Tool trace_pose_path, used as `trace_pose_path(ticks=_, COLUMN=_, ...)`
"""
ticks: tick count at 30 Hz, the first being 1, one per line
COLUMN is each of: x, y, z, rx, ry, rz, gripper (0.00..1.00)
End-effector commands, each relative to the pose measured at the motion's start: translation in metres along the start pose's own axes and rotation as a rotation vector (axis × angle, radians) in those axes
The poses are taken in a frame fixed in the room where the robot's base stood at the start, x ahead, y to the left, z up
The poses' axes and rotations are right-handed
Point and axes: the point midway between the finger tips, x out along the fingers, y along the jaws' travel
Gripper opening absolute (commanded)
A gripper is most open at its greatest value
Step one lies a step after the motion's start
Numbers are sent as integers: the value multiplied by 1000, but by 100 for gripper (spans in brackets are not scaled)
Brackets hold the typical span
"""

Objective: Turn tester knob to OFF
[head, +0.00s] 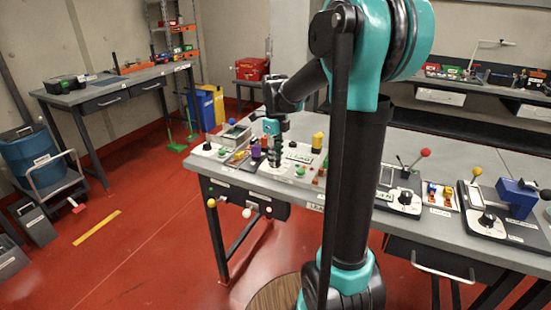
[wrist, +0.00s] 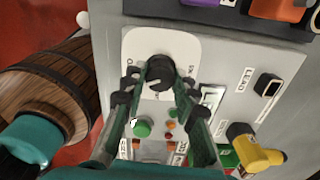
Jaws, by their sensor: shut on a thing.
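The tester knob (wrist: 160,72) is round and black with a pale pointer mark, on a white rounded plate (wrist: 140,44) in the wrist view. Lettering beside the knob is partly hidden and too small to read. My gripper (wrist: 159,76) has its two dark fingertips on either side of the knob, shut on it.
A green button (wrist: 142,128) and small red lights lie between the fingers, below the knob. The grey bench (head: 330,135) holds several other devices. Red floor at left is mostly clear.

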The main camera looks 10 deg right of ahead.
Motion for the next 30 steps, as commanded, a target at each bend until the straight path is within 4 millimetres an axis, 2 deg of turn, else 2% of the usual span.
trace_pose_path(ticks=5, x=0, y=0, z=0, rx=41, ry=0, rz=0, gripper=5)
trace_pose_path(ticks=15, x=0, y=0, z=0, rx=403, ry=0, rz=0, gripper=5)
trace_pose_path(ticks=24, x=0, y=0, z=0, rx=444, ry=0, rz=0, gripper=5)
trace_pose_path(ticks=25, x=0, y=0, z=0, rx=444, ry=0, rz=0, gripper=32)
trace_pose_path(ticks=28, x=0, y=0, z=0, rx=443, ry=0, rz=0, gripper=44)
trace_pose_path(ticks=30, x=0, y=0, z=0, rx=443, ry=0, rz=0, gripper=47)
